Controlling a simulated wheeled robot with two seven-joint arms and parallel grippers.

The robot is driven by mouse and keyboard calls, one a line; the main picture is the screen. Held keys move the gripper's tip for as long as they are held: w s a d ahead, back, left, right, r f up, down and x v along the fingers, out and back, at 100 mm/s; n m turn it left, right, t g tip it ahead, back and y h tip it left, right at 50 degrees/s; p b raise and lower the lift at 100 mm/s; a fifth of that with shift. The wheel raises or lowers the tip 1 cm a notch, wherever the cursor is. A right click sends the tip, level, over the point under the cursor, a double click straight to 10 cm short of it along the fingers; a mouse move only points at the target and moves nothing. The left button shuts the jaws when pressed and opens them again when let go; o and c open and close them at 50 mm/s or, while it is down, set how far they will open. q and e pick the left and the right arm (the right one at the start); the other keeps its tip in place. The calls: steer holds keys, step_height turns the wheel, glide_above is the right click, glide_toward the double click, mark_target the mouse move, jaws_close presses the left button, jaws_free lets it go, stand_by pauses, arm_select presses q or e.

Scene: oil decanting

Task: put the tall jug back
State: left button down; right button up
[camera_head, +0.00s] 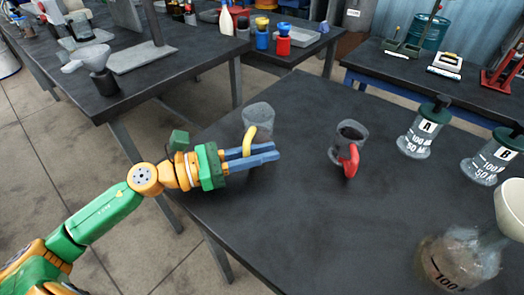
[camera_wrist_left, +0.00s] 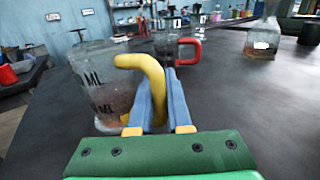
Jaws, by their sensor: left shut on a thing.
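A clear jug with a yellow handle (camera_head: 258,117) is at the left part of the dark table in the head view. It also shows at the left in the left wrist view (camera_wrist_left: 100,85), upright or nearly so, with a little brownish content low inside. My left gripper (camera_head: 268,154) is shut on its yellow handle, with the blue fingers on either side (camera_wrist_left: 160,98). I cannot tell whether the jug's base touches the table. A second clear jug with a red handle (camera_head: 348,133) stands upright to the right, apart from the gripper. My right gripper is not in view.
Flasks marked A (camera_head: 418,135) and B (camera_head: 487,160) stand at the table's right. A clear vessel with brownish content (camera_head: 450,265) is at the lower right, beside a cream cone-shaped thing (camera_head: 511,205). The table's middle and front (camera_head: 310,225) are bare.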

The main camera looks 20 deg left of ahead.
arm_select(q)
steer(key=c, duration=0.9)
jaws_free()
steer(key=shift+f, duration=0.1)
steer(key=shift+o, duration=0.2)
steer(key=shift+r, duration=0.25)
steer(key=v, duration=0.1)
steer(key=b+v, duration=0.1)
steer(key=shift+s+a+f, duration=0.25)
steer(key=shift+a+f, duration=0.05)
steer(key=shift+f, duration=0.05)
steer(key=b+v, duration=0.2)
steer(key=v, duration=0.6)
steer(key=shift+s+r, duration=0.1)
steer(key=shift+r, duration=0.1)
steer(key=shift+s+a+r, duration=0.1)
steer(key=shift+s+a, duration=0.25)
steer(key=shift+a, duration=0.1)
